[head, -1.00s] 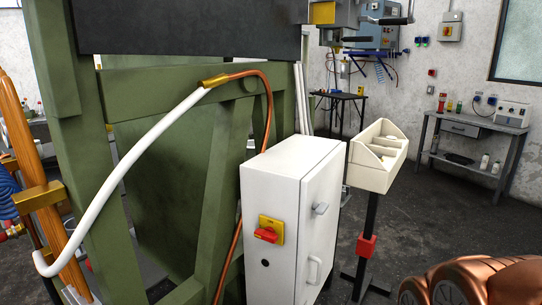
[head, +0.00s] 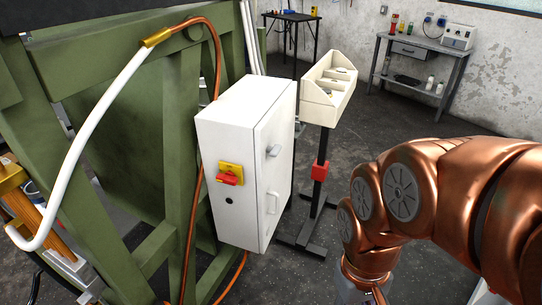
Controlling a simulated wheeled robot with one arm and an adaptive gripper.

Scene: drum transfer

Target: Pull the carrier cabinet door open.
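The white carrier cabinet (head: 238,130) stands upright beside the green frame, left of the middle in the head view. Its door (head: 275,170) is on the right-hand face and looks closed. The door has a grey latch (head: 273,151) in its upper part and a white pull handle (head: 271,203) lower down. A red and yellow switch (head: 231,174) sits on the adjoining face, above a small black keyhole-like spot. My copper-coloured arm is at the right, apart from the cabinet. Its end runs down past the bottom edge, so my gripper's fingers are hidden.
A cream bin (head: 330,93) on a black stand (head: 319,180) with a red collar is just behind and right of the cabinet. A green frame (head: 180,130) with copper and white piping is on the left. A grey workbench (head: 415,62) is at the back. Dark floor lies between.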

